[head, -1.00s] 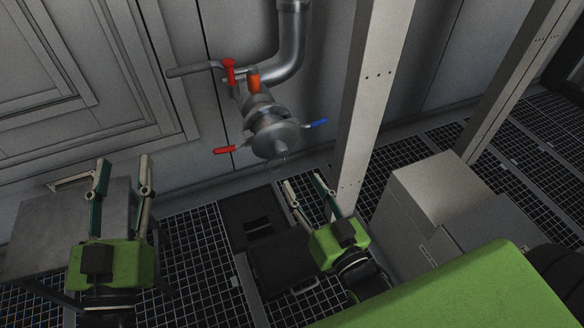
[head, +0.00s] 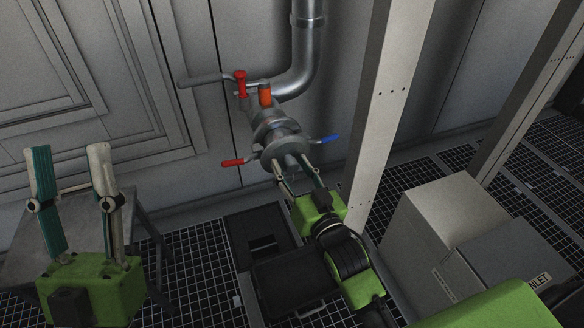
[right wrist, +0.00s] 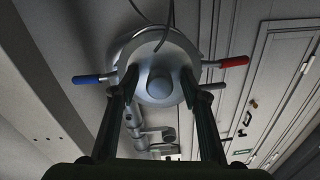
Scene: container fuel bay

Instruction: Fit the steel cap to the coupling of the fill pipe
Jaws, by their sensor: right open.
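The coupling (head: 272,128) sits at the lower end of the fill pipe (head: 303,60), near the wall. A round steel disc with a central knob, apparently the steel cap (head: 276,151), is at the coupling's front; it faces the right wrist view (right wrist: 150,54). I cannot tell how fully it is seated. The red lever (head: 233,162) and blue lever (head: 331,138) stick out sideways. My right gripper (head: 292,171) is open, its fingers on either side of the knob (right wrist: 160,84); contact is unclear. My left gripper (head: 68,150) is open and empty at far left.
A grey post (head: 385,110) stands just right of the pipe. Grey boxes (head: 440,215) are at the right. A dark open case (head: 290,278) lies on the grating below. A grey table (head: 140,225) is behind my left gripper. A thin wire loops above the knob (right wrist: 165,25).

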